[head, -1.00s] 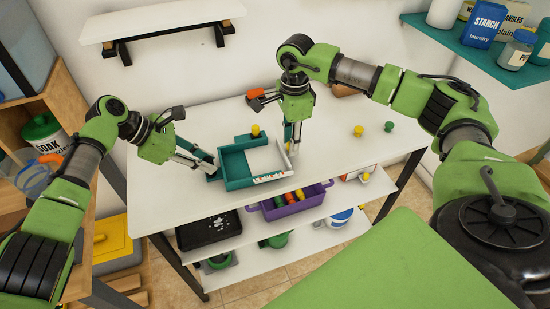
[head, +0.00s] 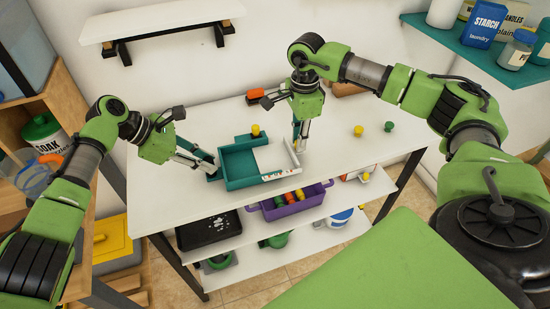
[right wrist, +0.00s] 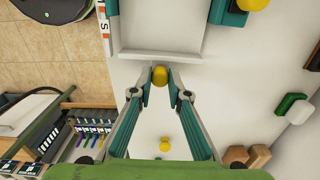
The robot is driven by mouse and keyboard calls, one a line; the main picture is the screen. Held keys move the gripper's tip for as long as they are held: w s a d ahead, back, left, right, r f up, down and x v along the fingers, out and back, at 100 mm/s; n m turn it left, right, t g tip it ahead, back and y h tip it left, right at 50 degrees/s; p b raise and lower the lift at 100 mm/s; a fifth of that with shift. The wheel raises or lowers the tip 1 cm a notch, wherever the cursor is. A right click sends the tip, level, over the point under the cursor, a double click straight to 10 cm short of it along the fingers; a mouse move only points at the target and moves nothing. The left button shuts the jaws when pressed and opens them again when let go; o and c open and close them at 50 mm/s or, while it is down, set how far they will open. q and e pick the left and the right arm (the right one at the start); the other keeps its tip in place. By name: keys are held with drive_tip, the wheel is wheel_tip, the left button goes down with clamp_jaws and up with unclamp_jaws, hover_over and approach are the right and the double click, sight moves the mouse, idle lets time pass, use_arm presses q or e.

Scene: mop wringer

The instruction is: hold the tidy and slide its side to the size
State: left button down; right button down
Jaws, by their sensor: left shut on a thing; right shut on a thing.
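The tidy is a teal tray (head: 238,183) on the white table, with a white sliding side (head: 291,152) at its right end. The white side also shows at the top of the right wrist view (right wrist: 160,55). My left gripper (head: 211,170) is shut on the tray's left wall. My right gripper (head: 299,146) points down at the white side's outer edge; in the right wrist view its fingertips (right wrist: 160,82) are shut on a yellow knob (right wrist: 160,74) at that edge. Part of the knob is hidden between the fingers.
A yellow knob (head: 256,131) is at the tray's back edge. An orange item (head: 254,94) and a wooden block (head: 347,89) lie at the back. A purple crate (head: 290,204) sits below.

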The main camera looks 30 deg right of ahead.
drive_tip(key=shift+s+d, duration=0.2)
drive_tip(key=shift+d, duration=0.5)
drive_tip(key=shift+s+d, duration=0.2)
drive_tip(key=shift+d, duration=0.5)
drive_tip(key=shift+s+d, duration=0.15)
drive_tip(key=shift+d, duration=0.25)
drive_tip(key=c, duration=1.8)
unclamp_jaws()
drive_tip(key=shift+c, duration=0.2)
drive_tip(key=shift+a+r, duration=0.1)
drive_tip(key=shift+r, duration=0.05)
drive_tip(key=shift+r, duration=0.3)
wheel_tip(320, 180, up, 11)
